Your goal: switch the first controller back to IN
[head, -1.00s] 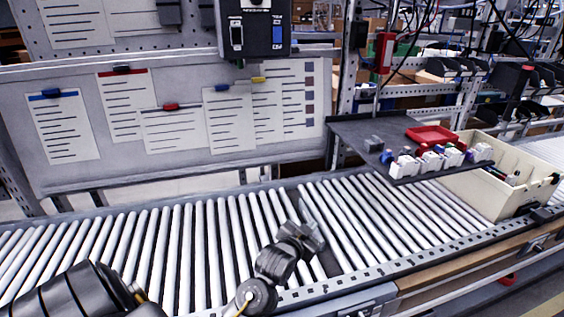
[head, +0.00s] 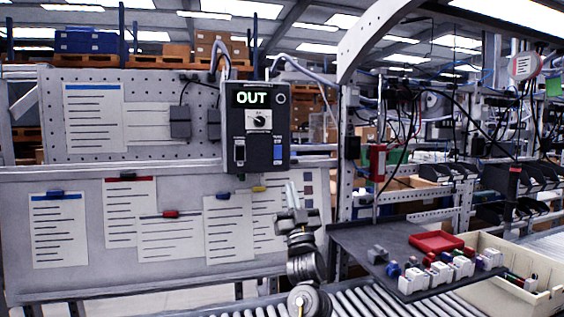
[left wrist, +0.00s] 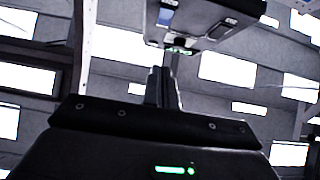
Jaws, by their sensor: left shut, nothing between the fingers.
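The controller (head: 268,148) is a dark box on the upright panel in the head view. Its display (head: 258,99) reads OUT in green letters. A round knob (head: 259,120) sits below the display, with a white-and-black switch (head: 239,151) at lower left and a blue switch (head: 277,149) at lower right. My left gripper (head: 292,193) points upward, shut and empty, just below and right of the box, apart from it in the picture. In the left wrist view, the box's underside (left wrist: 205,20) is above the shut fingers (left wrist: 163,85). My right gripper is not in view.
Paper sheets (head: 230,228) hang by clips on the board behind my arm. To the right, a dark shelf (head: 365,240) holds a red tray (head: 436,241) and several small white parts. A cream bin (head: 545,270) stands beyond it. Roller conveyor (head: 365,302) runs below.

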